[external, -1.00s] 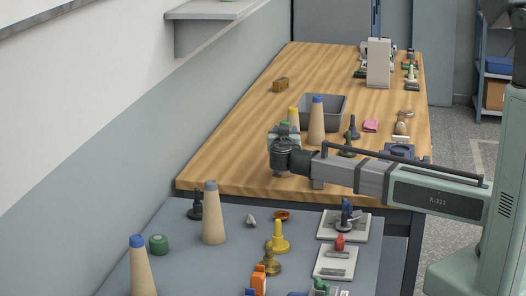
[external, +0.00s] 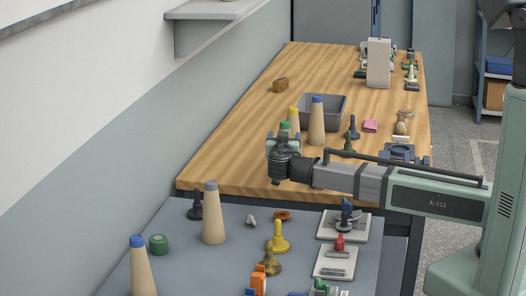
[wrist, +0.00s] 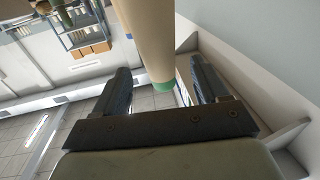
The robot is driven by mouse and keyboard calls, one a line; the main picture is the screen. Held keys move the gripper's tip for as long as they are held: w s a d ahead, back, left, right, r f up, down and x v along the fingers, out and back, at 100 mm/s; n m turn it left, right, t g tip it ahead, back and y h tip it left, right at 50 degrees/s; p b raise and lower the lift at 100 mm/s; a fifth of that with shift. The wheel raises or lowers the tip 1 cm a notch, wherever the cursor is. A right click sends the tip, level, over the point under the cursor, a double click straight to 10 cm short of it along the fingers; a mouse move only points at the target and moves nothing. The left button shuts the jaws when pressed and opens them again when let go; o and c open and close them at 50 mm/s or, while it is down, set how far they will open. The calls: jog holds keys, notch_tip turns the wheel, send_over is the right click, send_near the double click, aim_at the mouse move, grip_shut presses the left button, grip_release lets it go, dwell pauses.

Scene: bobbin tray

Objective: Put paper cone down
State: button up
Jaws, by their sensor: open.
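A tan paper cone with a green tip (external: 285,127) is at the wooden table's near left part, beside other cones. Its body is mostly hidden behind my gripper (external: 283,143) in the external view. In the wrist view the cone (wrist: 150,45) lies between the two fingers of my gripper (wrist: 160,68), its green tip towards the palm. The fingers are open, with a visible gap on both sides of the cone. Its base is out of the wrist view, and my wrist hides its foot in the external view.
The grey front table (external: 185,255) holds more cones and small parts.

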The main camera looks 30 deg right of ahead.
jog(key=shift+v, duration=2.95)
jog(key=shift+c, duration=0.5)
